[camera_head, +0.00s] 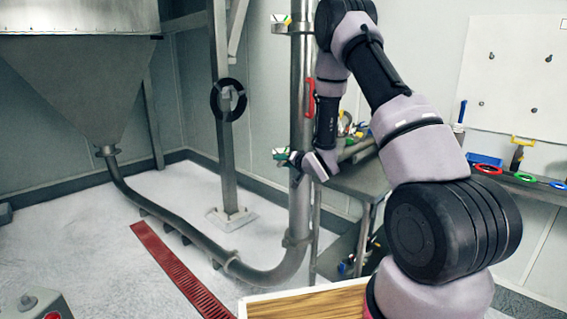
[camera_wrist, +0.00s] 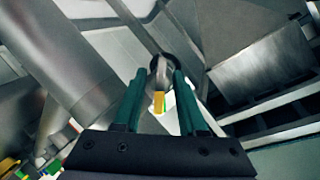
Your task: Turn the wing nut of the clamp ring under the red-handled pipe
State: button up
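The upright steel pipe (camera_head: 300,120) carries a red handle (camera_head: 310,97) on its right side. Below the handle, a small clamp fitting with green and white parts (camera_head: 281,153) shows at the pipe, partly hidden by my gripper (camera_head: 290,160). In the wrist view, the green fingers of my gripper (camera_wrist: 158,80) stand apart. A small rounded grey metal piece (camera_wrist: 159,66), perhaps the wing nut, shows between their tips with a yellow tab (camera_wrist: 158,102) below it. I cannot tell whether the fingers press on it. A large grey cylinder, likely the pipe (camera_wrist: 60,50), runs at left.
A metal bench (camera_head: 362,180) stands right behind the pipe, close to my wrist. Another fitting (camera_head: 290,24) sits higher on the pipe. A post with a black ring (camera_head: 228,100) and a hopper (camera_head: 75,80) stand left. A red floor grate (camera_head: 180,272) lies in front.

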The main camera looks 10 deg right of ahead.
grip_shut()
jog(key=shift+n, duration=0.3)
jog(key=shift+n+h, duration=0.8)
jog(key=shift+n, duration=0.2)
jog(key=n+h, duration=0.2)
jog(key=n, duration=0.1)
jog(key=shift+a+g, duration=0.1)
jog(key=shift+g, duration=0.2)
jog(key=n+h, duration=0.2)
jog(key=n, duration=0.1)
jog(key=shift+n+t+h, duration=0.6)
jog(key=shift+n+h, duration=0.5)
jog(key=shift+n, duration=0.5)
